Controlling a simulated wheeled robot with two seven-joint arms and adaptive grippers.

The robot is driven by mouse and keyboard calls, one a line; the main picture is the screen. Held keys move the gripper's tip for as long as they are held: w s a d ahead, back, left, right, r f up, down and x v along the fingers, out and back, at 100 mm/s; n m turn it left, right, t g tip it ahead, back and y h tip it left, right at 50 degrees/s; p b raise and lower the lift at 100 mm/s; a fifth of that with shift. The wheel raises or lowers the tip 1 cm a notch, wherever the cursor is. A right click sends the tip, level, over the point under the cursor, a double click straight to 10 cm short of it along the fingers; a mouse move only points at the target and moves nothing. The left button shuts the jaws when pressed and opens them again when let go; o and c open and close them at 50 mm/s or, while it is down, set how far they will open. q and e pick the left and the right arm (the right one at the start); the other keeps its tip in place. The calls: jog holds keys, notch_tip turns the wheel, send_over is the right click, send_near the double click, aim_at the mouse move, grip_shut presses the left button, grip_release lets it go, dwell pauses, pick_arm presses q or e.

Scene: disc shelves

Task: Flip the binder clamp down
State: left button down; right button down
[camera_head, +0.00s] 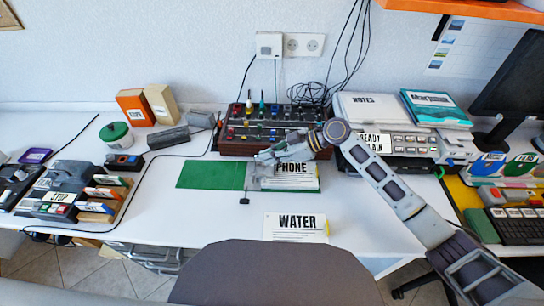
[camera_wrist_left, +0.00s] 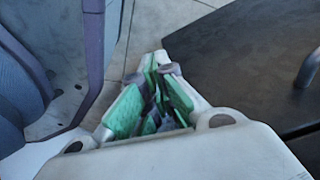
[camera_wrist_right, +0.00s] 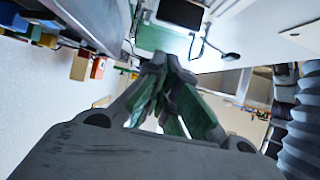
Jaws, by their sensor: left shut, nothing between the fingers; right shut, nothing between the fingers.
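An open green binder (camera_head: 212,175) lies on the white desk in the head view, with a PHONE page (camera_head: 296,184) on its right half. At its middle is a grey clamp with a thin lever (camera_head: 248,190) ending in a dark knob, on the near side. The lever's knob also shows in the right wrist view (camera_wrist_right: 231,57). My right gripper (camera_head: 262,157) is shut and empty, above the binder's far edge near the clamp; whether it touches anything is unclear. My left gripper (camera_wrist_left: 160,68) is shut and empty, seen only in the left wrist view, away from the binder.
A control box (camera_head: 268,128) with knobs stands behind the binder, and a READY machine (camera_head: 385,142) stands to its right. A WATER card (camera_head: 296,226) lies nearer the front edge. A chair back (camera_head: 275,272) stands in front. Desk left of the binder is partly clear.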

jog(key=shift+a+f, duration=0.1)
jog(key=shift+a, duration=0.15)
dwell(0.6)
